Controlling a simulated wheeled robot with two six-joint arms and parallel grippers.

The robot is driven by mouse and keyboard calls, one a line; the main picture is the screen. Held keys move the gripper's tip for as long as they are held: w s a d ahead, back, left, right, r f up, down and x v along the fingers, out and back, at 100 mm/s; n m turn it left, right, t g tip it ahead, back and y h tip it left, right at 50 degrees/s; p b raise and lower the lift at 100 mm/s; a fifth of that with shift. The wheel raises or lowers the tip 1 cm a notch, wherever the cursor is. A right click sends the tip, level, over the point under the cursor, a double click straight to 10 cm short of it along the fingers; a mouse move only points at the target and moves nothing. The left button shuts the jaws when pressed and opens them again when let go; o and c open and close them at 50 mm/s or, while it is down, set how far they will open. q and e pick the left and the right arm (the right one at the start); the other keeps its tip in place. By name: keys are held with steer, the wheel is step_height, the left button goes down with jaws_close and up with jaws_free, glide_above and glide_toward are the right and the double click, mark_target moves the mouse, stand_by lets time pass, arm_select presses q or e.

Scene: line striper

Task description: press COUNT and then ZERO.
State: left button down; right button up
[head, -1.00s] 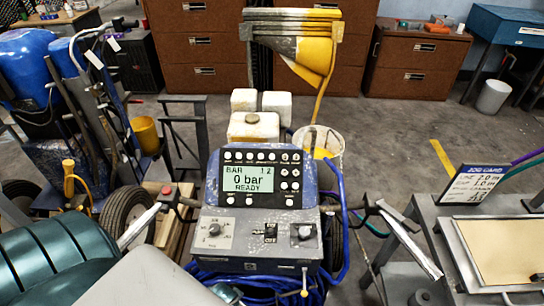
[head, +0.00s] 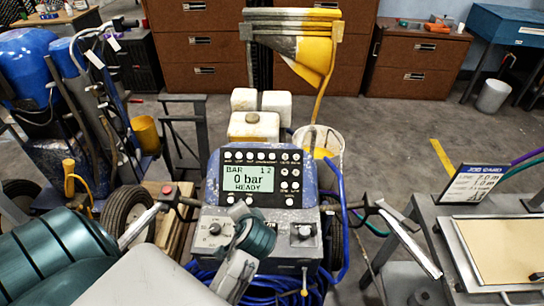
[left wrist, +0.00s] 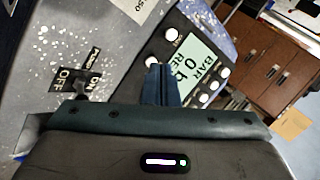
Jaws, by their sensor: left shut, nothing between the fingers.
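The striper's black control panel (head: 215,186) has a lit display (head: 247,179) reading "BAR", "0 bar" and "READY". Round white buttons line its top, right side and lower edge. The COUNT and ZERO labels are too small to read. My left gripper (head: 239,209) is shut and empty, just below the panel's lower edge in the head view. In the left wrist view, its closed fingertips (left wrist: 160,72) overlap the panel edge beside a white button (left wrist: 152,62) under the display (left wrist: 188,66). I cannot tell whether they touch it. My right gripper is not in view.
A grey lower console with a knob (head: 304,231) sits below the panel, partly hidden by my left arm. Handlebars (head: 385,215) stick out at the sides. A job card (head: 478,183) stands on a bench at right. A paint bucket (head: 331,139) stands behind the panel.

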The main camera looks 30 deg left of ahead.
mark_target(272, 156)
arm_select(q)
steer(key=w+d+r+m+t+y, duration=0.1)
steer(key=w+r+m+y, duration=0.4)
steer(key=w+r, duration=0.6)
steer(key=w+t+y, duration=0.1)
steer(key=w, duration=0.1)
steer(key=shift+w+d+r+m+y, duration=0.2)
steer(key=shift+w+m+y, duration=0.1)
steer(key=shift+m, duration=0.1)
steer(key=shift+f, duration=0.1)
steer(key=w+a+f+b, duration=0.1)
steer(key=w+f+b, duration=0.2)
steer(key=w+a+f+b, duration=0.1)
steer(key=f+b, duration=0.1)
steer(key=shift+w+a, duration=0.15)
steer(key=shift+a, duration=0.15)
steer(key=shift+w+a+f+b, duration=0.25)
steer(key=shift+w+f+b, duration=0.1)
steer(key=shift+f+b, duration=0.05)
steer(key=shift+w+a+f, duration=0.1)
steer(key=shift+w+f, duration=0.05)
